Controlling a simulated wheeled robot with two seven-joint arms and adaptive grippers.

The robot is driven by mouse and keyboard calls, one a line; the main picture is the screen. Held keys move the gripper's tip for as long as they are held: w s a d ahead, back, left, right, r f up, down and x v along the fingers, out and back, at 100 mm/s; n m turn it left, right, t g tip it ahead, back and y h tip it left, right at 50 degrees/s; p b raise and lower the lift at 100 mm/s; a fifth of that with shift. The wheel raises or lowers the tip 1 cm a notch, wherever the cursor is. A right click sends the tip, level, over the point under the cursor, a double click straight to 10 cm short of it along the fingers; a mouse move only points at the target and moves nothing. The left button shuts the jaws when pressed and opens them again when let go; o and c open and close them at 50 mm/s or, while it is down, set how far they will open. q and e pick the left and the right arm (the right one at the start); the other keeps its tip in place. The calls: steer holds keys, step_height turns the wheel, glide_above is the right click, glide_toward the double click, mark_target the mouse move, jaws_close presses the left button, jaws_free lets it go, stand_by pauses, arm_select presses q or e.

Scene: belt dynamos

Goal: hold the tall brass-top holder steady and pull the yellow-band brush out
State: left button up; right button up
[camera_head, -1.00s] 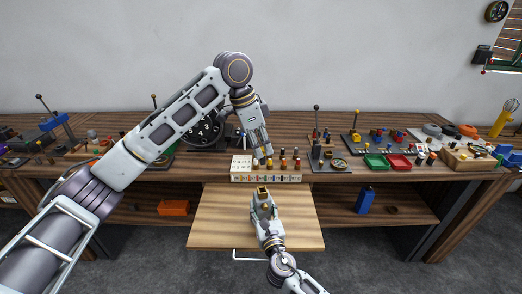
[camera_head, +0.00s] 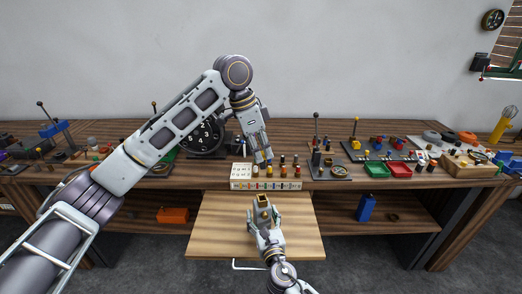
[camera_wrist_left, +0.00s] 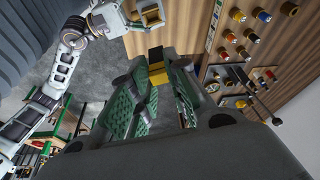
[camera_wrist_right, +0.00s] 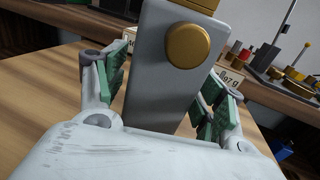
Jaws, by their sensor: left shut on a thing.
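The tall holder is a grey block (camera_wrist_right: 160,75) with a brass top and a round brass knob, upright between my right fingers. In the head view its brass top (camera_head: 264,200) shows at my right gripper (camera_head: 264,212), over the pull-out board. My left gripper (camera_head: 264,160) is shut on a small black piece with a yellow band, the yellow-band brush (camera_wrist_left: 155,77). In the left wrist view the brush is apart from the brass parts (camera_wrist_left: 150,13) at the holder.
A white rack (camera_head: 266,185) with coloured marks stands at the bench's front edge, with several banded brushes (camera_head: 283,171) behind it. A dial (camera_head: 203,136) stands at the back. Green (camera_head: 377,171) and red trays lie right. The pull-out board (camera_head: 215,225) is mostly clear.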

steer(key=shift+s+r, duration=0.1)
stand_by(0.3)
steer(key=v, duration=1.1)
steer(key=shift+s+d, duration=0.2)
steer(key=shift+s, duration=0.2)
steer(key=shift+s, duration=0.15)
